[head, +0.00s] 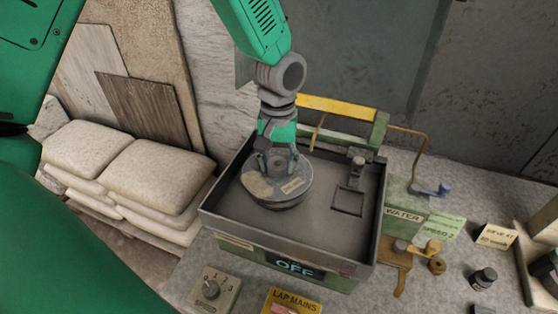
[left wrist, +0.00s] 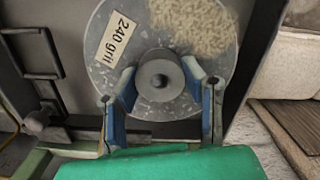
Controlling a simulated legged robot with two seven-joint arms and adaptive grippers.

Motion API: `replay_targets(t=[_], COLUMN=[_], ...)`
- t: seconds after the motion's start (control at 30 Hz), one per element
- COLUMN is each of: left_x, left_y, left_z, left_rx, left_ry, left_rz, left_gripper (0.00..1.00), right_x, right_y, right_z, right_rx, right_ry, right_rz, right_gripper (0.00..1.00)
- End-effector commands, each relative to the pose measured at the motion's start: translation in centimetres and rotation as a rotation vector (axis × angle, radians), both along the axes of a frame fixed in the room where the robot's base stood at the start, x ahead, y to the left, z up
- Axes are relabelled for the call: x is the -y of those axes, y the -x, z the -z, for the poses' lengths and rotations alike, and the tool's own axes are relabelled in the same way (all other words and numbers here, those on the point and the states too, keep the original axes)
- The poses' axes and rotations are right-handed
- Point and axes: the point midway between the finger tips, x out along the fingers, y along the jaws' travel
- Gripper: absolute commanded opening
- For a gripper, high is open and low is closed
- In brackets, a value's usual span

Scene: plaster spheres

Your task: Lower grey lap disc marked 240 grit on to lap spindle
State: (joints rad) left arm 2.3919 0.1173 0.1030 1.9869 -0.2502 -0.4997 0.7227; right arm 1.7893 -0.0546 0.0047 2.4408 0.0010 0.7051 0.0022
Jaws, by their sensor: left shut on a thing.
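The grey lap disc (head: 262,187) is a round plate with a pale label and a raised centre hub. In the left wrist view the disc (left wrist: 140,95) shows its label, which reads 240 grit, and a rough tan patch. My left gripper (head: 277,163) comes down from above and is shut on the hub; its blue fingers (left wrist: 160,88) stand on either side of the hub. The disc is at the left part of the lap machine's tray (head: 325,222). The lap spindle is hidden under the disc. I cannot tell whether the disc touches it. My right gripper is not in view.
The tray has raised walls, a square outline (head: 348,201) and a small post (head: 357,165). A front display (head: 295,267) reads OFF. A dial box (head: 213,289) and a LAP MAINS box (head: 290,302) stand in front. A green WATER box (head: 404,208) is at right.

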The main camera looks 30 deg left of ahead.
Motion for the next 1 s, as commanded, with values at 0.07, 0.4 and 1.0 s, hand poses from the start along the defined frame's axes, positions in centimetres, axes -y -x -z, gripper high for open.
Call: replay_targets(t=[0.07, 0.4, 1.0], left_x=[-0.1, -0.1, -0.1], left_y=[0.0, 0.0, 0.0], left_z=[0.3, 1.1, 2.5], left_rx=[0.0, 0.0, -0.001], left_ry=[-0.002, -0.002, -0.001], left_rz=[-0.001, -0.001, -0.002], left_gripper=[0.0, 0.0, 0.0], right_x=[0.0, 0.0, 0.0], right_y=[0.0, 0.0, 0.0], right_z=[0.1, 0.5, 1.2], right_rx=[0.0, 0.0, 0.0], right_ry=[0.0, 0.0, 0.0], right_rz=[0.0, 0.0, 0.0], right_gripper=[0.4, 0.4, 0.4])
